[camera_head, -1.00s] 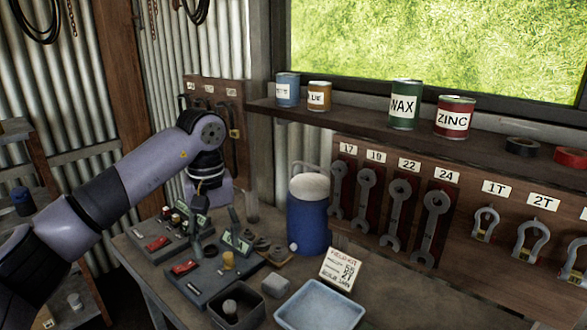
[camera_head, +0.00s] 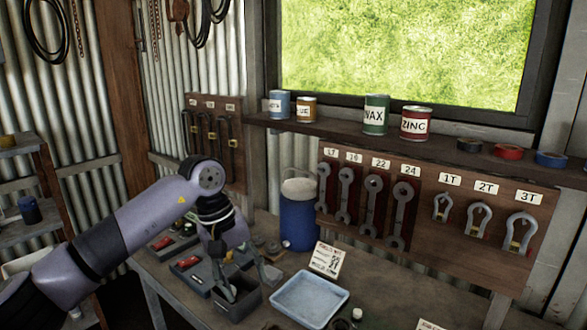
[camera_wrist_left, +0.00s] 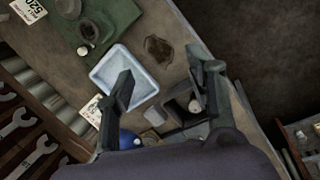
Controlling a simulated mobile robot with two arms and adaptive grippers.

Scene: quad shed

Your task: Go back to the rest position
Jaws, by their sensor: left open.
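My left gripper (camera_head: 250,280) comes in from the left, pointing down, with its two fingers spread and nothing between them. In the head view it overlaps a small dark open box (camera_head: 236,305) on the workbench. The left wrist view shows the same gripper (camera_wrist_left: 164,88) with its fingers wide apart. There the dark box (camera_wrist_left: 176,108), holding a small pale round thing, shows beside the right-hand finger. I cannot tell the gripper's exact height above the box. My right gripper is in neither view.
A pale blue tray (camera_head: 308,299) lies right of the gripper, with a card (camera_head: 327,260) behind it. A blue jug (camera_head: 298,215) stands at the back. Wrenches (camera_head: 372,205) and shackles (camera_head: 478,221) hang on the back board. Grey toolboxes with red parts (camera_head: 187,263) lie left.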

